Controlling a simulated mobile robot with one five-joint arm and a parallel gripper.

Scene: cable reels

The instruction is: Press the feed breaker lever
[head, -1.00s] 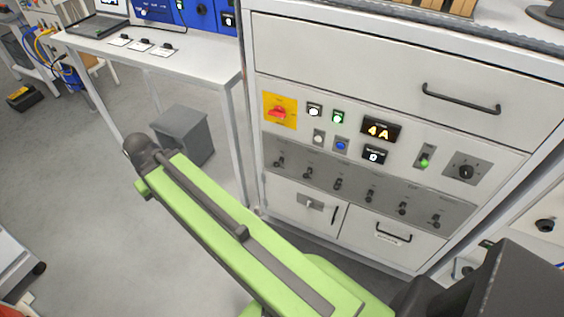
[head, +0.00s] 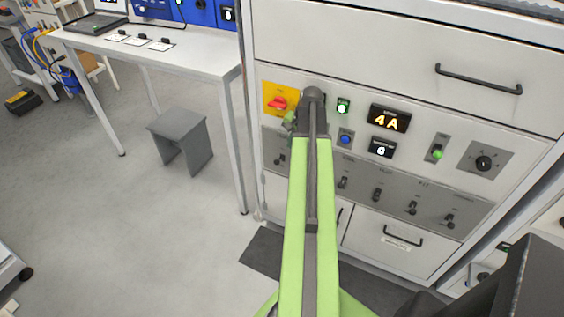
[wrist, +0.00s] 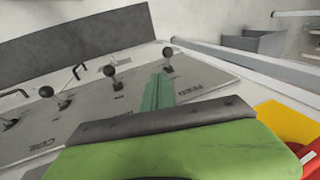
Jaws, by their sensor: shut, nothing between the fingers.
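The feed breaker lever is the leftmost black lever (head: 279,159) on the grey strip of the cabinet front. In the wrist view the lever (wrist: 167,54) has a round black knob and stands beside the printed word FEED. My gripper (wrist: 158,91) is shut and empty, with its green fingers pointing toward that lever. The fingertips look close to the knob, but I cannot tell whether they touch. In the head view my gripper (head: 289,121) is partly hidden by my wrist, in front of the panel just above the strip.
Several similar levers (head: 412,208) line the strip to the right; my arm hides part of the row. A yellow plate with a red rotary switch (head: 278,103) is close to my gripper. Lit buttons, displays (head: 390,119) and a rotary knob (head: 484,162) sit above. A grey stool (head: 181,137) stands left.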

